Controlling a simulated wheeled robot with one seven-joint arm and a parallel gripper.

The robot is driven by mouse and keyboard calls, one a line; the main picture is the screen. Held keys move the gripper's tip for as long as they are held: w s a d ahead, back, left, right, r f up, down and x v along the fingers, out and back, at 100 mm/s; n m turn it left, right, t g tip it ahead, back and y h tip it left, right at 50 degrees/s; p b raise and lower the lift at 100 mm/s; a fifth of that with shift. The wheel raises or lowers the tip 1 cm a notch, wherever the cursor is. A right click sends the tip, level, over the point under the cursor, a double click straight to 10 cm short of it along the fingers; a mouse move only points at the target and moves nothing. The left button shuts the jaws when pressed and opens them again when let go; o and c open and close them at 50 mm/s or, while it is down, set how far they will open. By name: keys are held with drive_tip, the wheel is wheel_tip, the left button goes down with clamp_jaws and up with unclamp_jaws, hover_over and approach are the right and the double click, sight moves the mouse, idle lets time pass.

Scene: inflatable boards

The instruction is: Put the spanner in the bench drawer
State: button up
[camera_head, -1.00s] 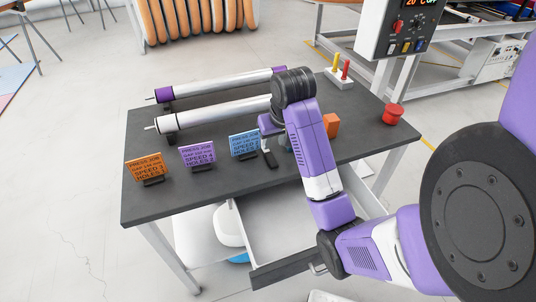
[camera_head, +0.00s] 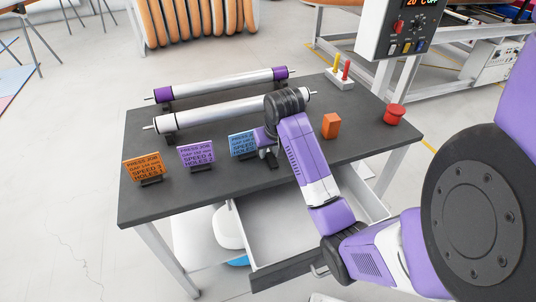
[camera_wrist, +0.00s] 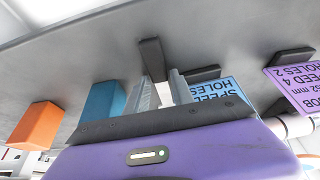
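My gripper (camera_head: 266,151) is low over the dark bench (camera_head: 185,202), beside the blue sign. In the wrist view its two silver fingers (camera_wrist: 163,92) stand apart, with a narrow pale gap between them; I make out nothing held. A short dark bar (camera_head: 270,158) lies at the fingers on the bench top; it also shows in the wrist view (camera_wrist: 151,58). I cannot tell whether it is the spanner or a sign foot, and I see no clear spanner elsewhere. The bench drawer (camera_head: 272,222) is pulled open below the bench; its visible inside is bare, and my arm hides part of it.
Orange, purple and blue signs (camera_head: 243,145) stand along the bench's left front. Two rollers (camera_head: 222,85) lie behind. An orange block (camera_head: 331,125) and red button (camera_head: 394,115) are on the right. A teal block (camera_wrist: 103,101) stands close to my gripper.

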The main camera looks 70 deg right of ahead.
sight(269, 154)
clamp_jaws()
drive_tip(key=shift+r, duration=0.1)
drive_tip(key=shift+r, duration=0.5)
wheel_tip(269, 154, up, 19)
drive_tip(key=p, duration=1.3)
